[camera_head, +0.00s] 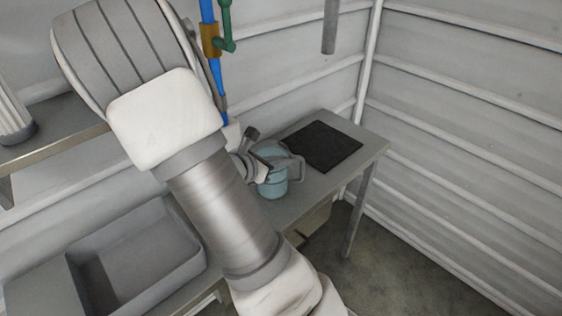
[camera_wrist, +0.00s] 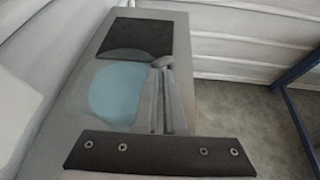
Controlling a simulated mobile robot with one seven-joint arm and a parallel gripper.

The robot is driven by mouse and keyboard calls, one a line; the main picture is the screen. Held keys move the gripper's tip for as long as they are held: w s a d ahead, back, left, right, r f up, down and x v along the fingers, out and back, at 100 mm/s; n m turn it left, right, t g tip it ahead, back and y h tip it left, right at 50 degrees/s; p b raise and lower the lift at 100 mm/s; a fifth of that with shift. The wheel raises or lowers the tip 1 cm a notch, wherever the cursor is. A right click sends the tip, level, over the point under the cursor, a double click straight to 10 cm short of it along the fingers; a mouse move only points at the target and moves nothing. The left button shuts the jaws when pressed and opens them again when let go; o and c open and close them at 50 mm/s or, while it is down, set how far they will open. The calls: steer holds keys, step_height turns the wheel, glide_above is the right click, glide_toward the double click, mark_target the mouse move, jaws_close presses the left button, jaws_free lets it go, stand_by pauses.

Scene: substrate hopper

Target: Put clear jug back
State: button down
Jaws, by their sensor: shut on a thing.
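The clear jug (camera_head: 272,181) is see-through and blue-tinted. In the head view it looks upright, over the bench near its front edge; I cannot tell whether its base touches the bench. My gripper (camera_wrist: 164,68) is shut on the jug, with its narrow grey fingers together at the jug's right side, where the handle seems to be. The jug (camera_wrist: 113,92) shows to the left of the fingers in the wrist view. My arm hides part of the bench and the jug's left side in the head view. A black square mat (camera_head: 322,146) lies just beyond the jug.
The grey bench (camera_head: 368,148) ends right of the mat, with open floor beyond. A grey basin (camera_head: 172,222) is at lower left. A blue pipe (camera_head: 208,12) with a green valve (camera_head: 226,28) hangs behind. A shelf (camera_head: 60,133) is at left.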

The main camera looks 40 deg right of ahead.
steer(key=c, duration=1)
jaws_free()
steer(key=p+v, duration=0.2)
steer(key=v, duration=1)
steer(key=s+a+r+m+t+y, duration=0.3)
steer(key=s+a+r+m+y, duration=0.9)
steer(key=m, duration=0.7)
steer(key=shift+s+a+r+t+y, duration=0.3)
steer(key=shift+s+a, duration=0.45)
steer(key=shift+a, duration=0.2)
